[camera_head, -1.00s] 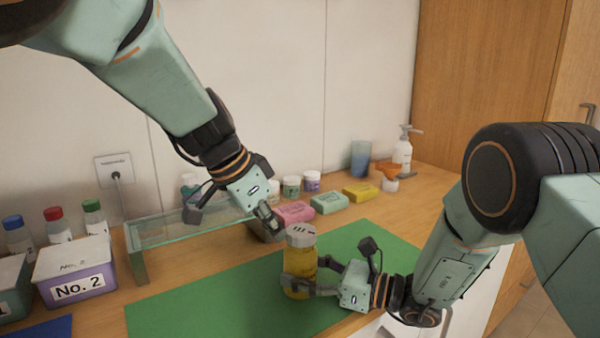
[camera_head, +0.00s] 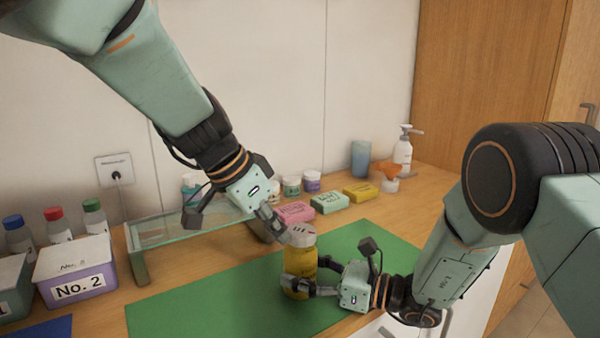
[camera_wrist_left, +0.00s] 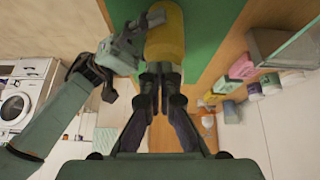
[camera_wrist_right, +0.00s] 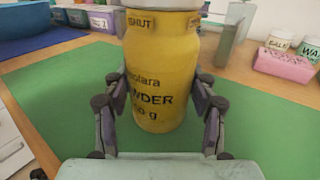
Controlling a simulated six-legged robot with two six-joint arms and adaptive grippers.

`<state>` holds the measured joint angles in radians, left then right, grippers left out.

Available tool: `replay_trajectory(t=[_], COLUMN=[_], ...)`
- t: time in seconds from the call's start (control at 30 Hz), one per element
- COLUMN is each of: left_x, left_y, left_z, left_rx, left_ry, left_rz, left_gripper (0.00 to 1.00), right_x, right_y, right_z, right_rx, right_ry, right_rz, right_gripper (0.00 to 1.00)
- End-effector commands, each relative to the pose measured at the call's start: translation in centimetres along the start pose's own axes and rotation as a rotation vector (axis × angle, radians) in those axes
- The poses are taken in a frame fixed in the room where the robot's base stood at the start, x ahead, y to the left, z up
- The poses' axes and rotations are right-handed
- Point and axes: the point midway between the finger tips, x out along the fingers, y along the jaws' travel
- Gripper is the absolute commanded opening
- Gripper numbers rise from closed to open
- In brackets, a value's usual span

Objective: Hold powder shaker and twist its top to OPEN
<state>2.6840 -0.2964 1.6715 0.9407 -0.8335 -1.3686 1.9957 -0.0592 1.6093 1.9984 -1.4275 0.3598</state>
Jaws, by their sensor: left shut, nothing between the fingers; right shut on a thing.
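The powder shaker (camera_head: 301,262) is a yellow bottle with a pale top (camera_head: 301,235). It stands upright over the green mat (camera_head: 220,303). My right gripper (camera_head: 299,287) is shut around its lower body, one finger on each side in the right wrist view (camera_wrist_right: 160,110). There, black text with "POWDER" partly shows on the body (camera_wrist_right: 158,75), and "SHUT" is printed near the top. My left gripper (camera_head: 281,232) is shut and empty, its fingertips close beside the shaker's top. In the left wrist view its fingers (camera_wrist_left: 160,72) are together by the shaker (camera_wrist_left: 165,45); contact is unclear.
Pink, green and yellow boxes (camera_head: 330,203) and small jars (camera_head: 291,186) line the back. A glass shelf (camera_head: 160,236) stands behind the mat's left side. The No. 2 box (camera_head: 75,272) and capped bottles are at left. The mat's left part is clear.

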Motion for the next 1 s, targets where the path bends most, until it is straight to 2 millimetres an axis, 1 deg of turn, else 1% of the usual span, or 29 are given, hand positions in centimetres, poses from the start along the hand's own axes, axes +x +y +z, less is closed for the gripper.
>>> replay_trajectory(t=[0.03, 0.57, 0.8, 1.0], left_x=[0.7, 0.6, 0.2, -1.3], left_y=[1.1, 1.1, 1.1, 1.2], left_z=[-0.3, -0.1, 0.3, -0.7], left_rx=[0.049, 0.048, 0.050, 0.051], left_ry=[-0.043, -0.043, -0.042, -0.041], left_rz=[-0.027, -0.027, -0.027, -0.028], left_gripper=[0.00, 0.00, 0.00, 0.00], right_x=[0.0, -0.1, -0.1, -0.1], right_y=[0.0, 0.0, 0.0, 0.0], right_z=[-0.2, -0.2, -0.2, -0.2], right_rx=[0.003, 0.003, 0.002, 0.002], right_ry=[0.003, 0.003, 0.003, 0.003], right_rz=[-0.001, -0.001, -0.001, -0.001], right_gripper=[0.23, 0.23, 0.23, 0.23])
